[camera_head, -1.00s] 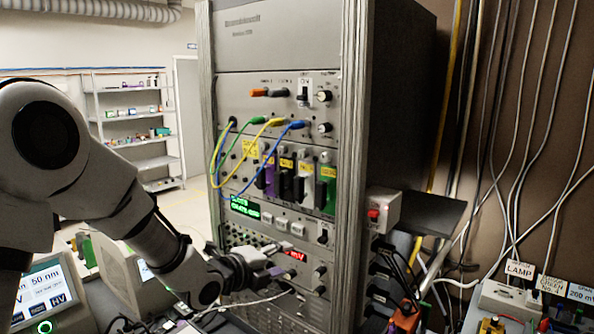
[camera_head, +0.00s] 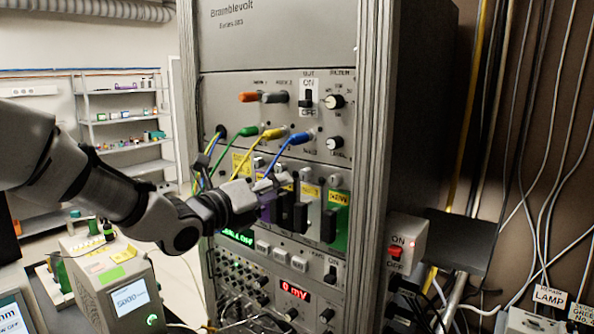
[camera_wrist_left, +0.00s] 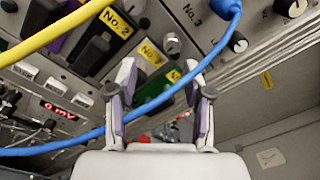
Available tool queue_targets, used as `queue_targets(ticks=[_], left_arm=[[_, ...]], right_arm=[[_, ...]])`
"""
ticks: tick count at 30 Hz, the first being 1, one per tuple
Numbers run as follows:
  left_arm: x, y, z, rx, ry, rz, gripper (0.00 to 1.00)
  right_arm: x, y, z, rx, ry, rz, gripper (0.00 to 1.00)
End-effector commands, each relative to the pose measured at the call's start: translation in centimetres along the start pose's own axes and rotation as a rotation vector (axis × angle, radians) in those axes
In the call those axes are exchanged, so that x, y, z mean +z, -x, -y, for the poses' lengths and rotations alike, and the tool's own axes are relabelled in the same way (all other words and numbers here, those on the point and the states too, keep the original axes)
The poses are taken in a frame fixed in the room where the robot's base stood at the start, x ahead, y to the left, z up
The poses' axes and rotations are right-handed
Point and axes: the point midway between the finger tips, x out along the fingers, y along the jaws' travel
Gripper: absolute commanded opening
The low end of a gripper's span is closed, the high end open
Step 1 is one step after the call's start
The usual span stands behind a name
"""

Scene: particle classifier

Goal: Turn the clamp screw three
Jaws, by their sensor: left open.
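My left gripper (camera_head: 268,187) is in front of the row of upright modules in the rack, with its fingers toward the panel. In the wrist view its two fingers (camera_wrist_left: 163,75) stand apart with nothing gripped. Small round clamp screws sit above the modules; one screw (camera_wrist_left: 172,45) lies just beyond the fingers, and another (camera_wrist_left: 143,23) is further up left, near the "No.2" label (camera_wrist_left: 118,20). In the head view screws show at the right (camera_head: 335,180) and beside it (camera_head: 306,174). My right gripper is not in view.
A blue cable (camera_wrist_left: 60,148) crosses in front of the modules and between my fingers in the wrist view. Yellow (camera_head: 237,153) and green cables hang beside the gripper. A red-switch box (camera_head: 405,243) is on the rack's right side.

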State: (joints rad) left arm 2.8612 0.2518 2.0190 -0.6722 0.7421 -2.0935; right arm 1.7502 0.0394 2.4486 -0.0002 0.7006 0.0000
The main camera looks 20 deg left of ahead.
Motion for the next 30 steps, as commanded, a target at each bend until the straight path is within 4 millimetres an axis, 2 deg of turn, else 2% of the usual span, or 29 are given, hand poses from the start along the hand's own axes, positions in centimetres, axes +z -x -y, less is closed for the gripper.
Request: queue_targets(ticks=[5, 12, 15, 18, 24, 26, 28, 29, 30], left_arm=[[0.2, -1.1, 0.3, 0.002, -0.003, -0.002, 0.51], [0.3, -5.7, 0.4, 0.002, -0.003, -0.003, 0.51], [0.3, -7.1, 0.3, 0.002, -0.001, -0.001, 0.51], [0.1, -7.8, 0.1, 0.000, 0.000, 0.000, 0.51], [0.0, -7.8, 0.1, 0.000, 0.000, 0.001, 0.51], [0.0, -7.8, 0.1, 0.000, 0.000, 0.001, 0.33], [0.0, -7.8, 0.0, 0.000, 0.000, 0.001, 0.08], [0.0, -7.8, 0.1, 0.000, -0.001, 0.001, 0.00], [0.0, -7.8, 0.1, -0.001, -0.001, 0.001, 0.00]], right_arm=[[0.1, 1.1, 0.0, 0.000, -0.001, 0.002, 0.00], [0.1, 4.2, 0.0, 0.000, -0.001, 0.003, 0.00], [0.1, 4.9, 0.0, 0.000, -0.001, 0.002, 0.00], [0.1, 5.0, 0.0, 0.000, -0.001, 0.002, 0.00], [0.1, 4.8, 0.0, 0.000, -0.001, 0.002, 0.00], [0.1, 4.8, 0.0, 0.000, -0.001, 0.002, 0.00], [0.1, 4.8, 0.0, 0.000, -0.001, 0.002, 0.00], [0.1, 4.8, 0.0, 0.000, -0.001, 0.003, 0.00], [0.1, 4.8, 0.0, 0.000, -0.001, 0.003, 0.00]])
